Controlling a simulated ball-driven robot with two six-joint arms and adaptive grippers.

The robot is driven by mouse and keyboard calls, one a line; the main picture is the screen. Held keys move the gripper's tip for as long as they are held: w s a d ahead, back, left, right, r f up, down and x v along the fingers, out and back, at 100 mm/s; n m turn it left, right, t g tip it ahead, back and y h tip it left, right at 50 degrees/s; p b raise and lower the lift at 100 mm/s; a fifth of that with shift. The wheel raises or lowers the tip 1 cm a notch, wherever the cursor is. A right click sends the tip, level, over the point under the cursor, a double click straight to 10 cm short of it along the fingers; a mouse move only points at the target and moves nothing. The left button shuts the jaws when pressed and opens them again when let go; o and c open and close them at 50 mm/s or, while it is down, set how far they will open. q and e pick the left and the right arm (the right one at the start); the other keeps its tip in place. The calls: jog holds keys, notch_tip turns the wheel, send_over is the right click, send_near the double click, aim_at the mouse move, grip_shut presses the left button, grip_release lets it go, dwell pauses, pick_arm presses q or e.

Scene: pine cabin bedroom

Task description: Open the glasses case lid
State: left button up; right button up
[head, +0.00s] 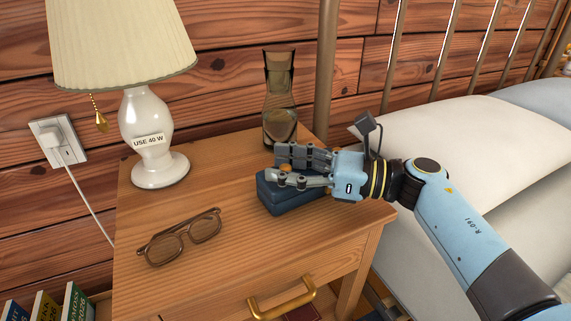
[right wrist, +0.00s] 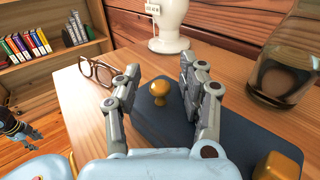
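The dark blue glasses case (head: 290,201) lies on the nightstand with its lid down. It also shows in the right wrist view (right wrist: 238,138), with a brass knob (right wrist: 159,91) on top near one end. My right gripper (head: 277,168) is just above the case in the head view. In the right wrist view its two fingers (right wrist: 161,70) are apart, one on each side of the knob, with visible gaps between them and it. Part of the case is hidden under the hand. My left gripper does not show in the head view.
Brown glasses (head: 180,238) lie on the nightstand (head: 225,270) front left. A white lamp (head: 147,130) stands at the back left. A glass carafe (head: 280,105) stands close behind the case. The bed (head: 460,135) is at the right. A second brass piece (right wrist: 277,166) shows on the case.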

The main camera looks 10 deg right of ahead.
grip_shut()
dwell(0.7)
